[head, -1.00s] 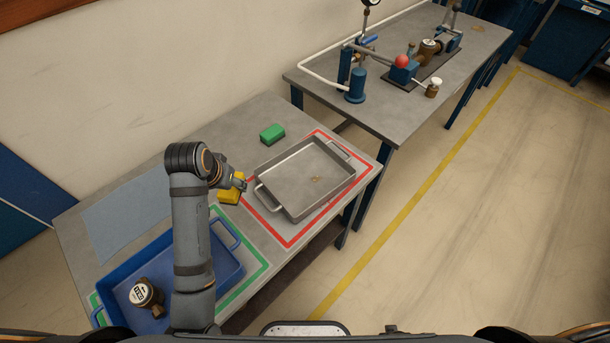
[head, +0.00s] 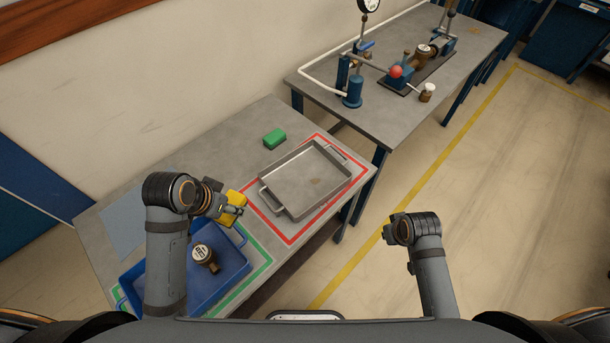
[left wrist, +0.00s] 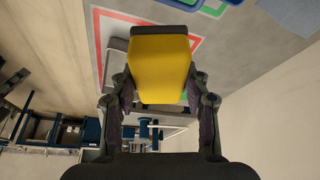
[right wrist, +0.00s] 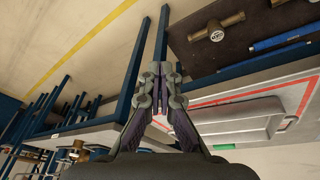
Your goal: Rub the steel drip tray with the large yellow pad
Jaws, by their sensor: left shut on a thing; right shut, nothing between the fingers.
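The steel drip tray (head: 289,202) lies on the bench inside a red outlined rectangle, with a small brownish mark on its floor. My left gripper (head: 226,207) is shut on the large yellow pad (head: 237,198), just left of the tray and apart from it in the head view. The left wrist view shows the pad (left wrist: 160,65) clamped between both fingers (left wrist: 160,90). My right gripper (right wrist: 160,85) is shut and empty. In the head view my right arm stands over the floor right of the bench, its fingertips mostly hidden. The right wrist view also shows the tray (right wrist: 240,130).
A green block (head: 274,138) lies behind the tray. A blue bin (head: 236,272) holding a brass meter (head: 204,256) stands at front left inside a green outline. A second bench (head: 440,110) carries the test rig. A lower shelf (right wrist: 245,55) holds a brass part and a blue tool.

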